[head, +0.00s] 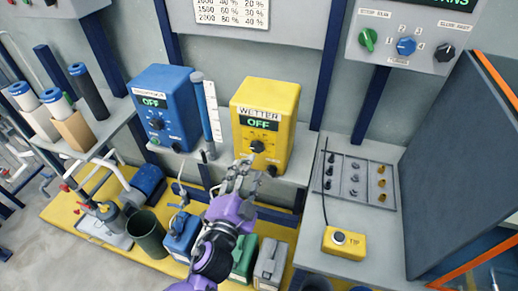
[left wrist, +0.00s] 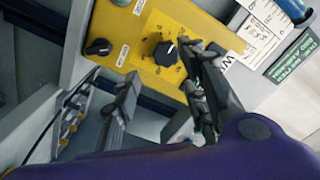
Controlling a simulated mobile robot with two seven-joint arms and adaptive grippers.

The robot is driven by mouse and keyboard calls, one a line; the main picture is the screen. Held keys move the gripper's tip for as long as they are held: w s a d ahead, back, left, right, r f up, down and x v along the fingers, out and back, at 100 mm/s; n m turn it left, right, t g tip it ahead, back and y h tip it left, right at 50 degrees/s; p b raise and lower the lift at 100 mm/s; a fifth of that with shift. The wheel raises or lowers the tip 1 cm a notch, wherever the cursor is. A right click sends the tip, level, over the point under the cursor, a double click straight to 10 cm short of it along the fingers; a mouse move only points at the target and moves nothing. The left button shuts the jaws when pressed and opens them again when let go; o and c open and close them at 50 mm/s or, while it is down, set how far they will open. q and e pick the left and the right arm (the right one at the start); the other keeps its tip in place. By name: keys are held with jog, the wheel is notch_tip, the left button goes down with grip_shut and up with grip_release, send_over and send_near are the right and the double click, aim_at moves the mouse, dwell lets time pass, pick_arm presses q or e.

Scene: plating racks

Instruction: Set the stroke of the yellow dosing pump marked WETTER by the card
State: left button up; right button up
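The yellow pump (head: 265,105) marked WETTER stands on a grey shelf, and its display (head: 259,123) reads OFF. Its black stroke knob (head: 257,146) is on the front face. In the left wrist view the knob (left wrist: 165,53) sits on the yellow panel with a scale around it. My left gripper (head: 238,178) is just below and in front of the pump. Its fingers (left wrist: 163,92) are spread and empty, with the knob beyond them, nearer the right finger. The card (head: 232,10) on the wall above lists percentages; its top is cut off. My right gripper is not in view.
A second black knob (left wrist: 98,46) shows on the yellow panel. At right are a peg tray (head: 360,180), a yellow TAP button box (head: 344,243) and a dark panel (head: 455,165).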

aim_at(258, 152)
pick_arm(q)
jog(key=x, duration=0.6)
jog(key=shift+w+r+p, duration=0.1)
jog(key=shift+w+p, duration=0.2)
jog(key=shift+w+d, duration=0.1)
jog(key=shift+w, duration=0.4)
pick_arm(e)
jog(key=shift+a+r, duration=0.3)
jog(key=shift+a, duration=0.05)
pick_arm(q)
grip_shut()
jog(key=shift+s+f+m, duration=0.1)
jog(key=shift+f+m, duration=0.15)
jog(key=shift+m, duration=0.25)
grip_release()
jog(key=shift+d, duration=0.1)
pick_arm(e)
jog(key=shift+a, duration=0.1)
